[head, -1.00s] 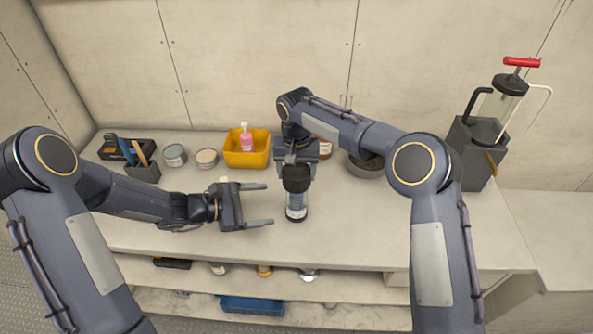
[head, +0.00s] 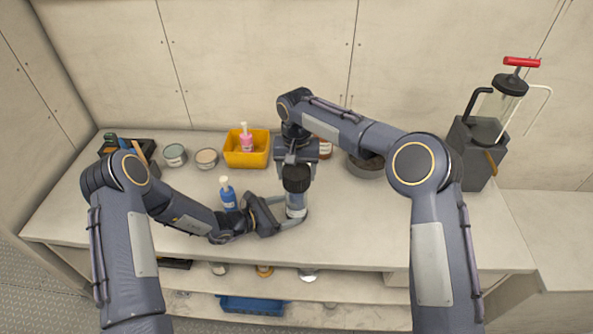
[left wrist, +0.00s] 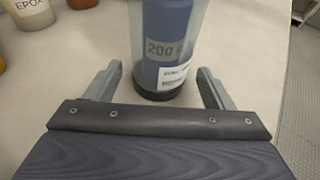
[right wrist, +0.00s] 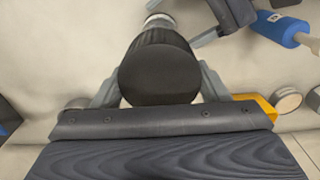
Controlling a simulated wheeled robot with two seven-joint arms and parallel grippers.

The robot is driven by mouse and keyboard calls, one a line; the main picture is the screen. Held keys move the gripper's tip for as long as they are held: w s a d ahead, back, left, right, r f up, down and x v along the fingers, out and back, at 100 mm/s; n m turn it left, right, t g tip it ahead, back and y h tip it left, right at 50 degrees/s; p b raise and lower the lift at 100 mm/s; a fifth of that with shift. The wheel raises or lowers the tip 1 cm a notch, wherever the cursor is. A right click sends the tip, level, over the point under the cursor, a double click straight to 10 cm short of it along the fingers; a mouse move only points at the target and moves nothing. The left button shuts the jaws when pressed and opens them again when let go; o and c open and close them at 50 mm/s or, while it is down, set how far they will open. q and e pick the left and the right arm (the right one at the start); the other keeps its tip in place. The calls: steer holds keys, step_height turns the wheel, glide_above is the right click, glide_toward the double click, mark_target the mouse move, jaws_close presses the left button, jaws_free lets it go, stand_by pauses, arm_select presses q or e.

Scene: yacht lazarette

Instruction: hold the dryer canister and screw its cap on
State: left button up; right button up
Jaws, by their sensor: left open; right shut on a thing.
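The dryer canister (head: 296,204), a clear cylinder with a blue filling and a "200" label, stands upright on the bench. My left gripper (head: 294,214) is low beside it and open, with one finger on either side of the canister. In the left wrist view the canister (left wrist: 165,45) stands between the fingers, with gaps on both sides. My right gripper (head: 297,176) points down from above and is shut on the black cap (head: 296,180). The cap (right wrist: 158,75) also fills the right wrist view. It is at the canister's top; I cannot tell whether it is threaded on.
A blue bottle (head: 228,196) stands just behind my left gripper. A yellow bin (head: 247,158) with a pink bottle, two round tins and a dark bowl (head: 366,168) sit further back. A pump on a grey box (head: 468,150) stands at right. The bench's front right is clear.

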arm_select(q)
steer(key=shift+x, duration=1.55)
steer(key=shift+c, duration=0.3)
steer(key=c, duration=0.8)
steer(key=shift+o, duration=0.2)
steer(key=shift+a, duration=0.1)
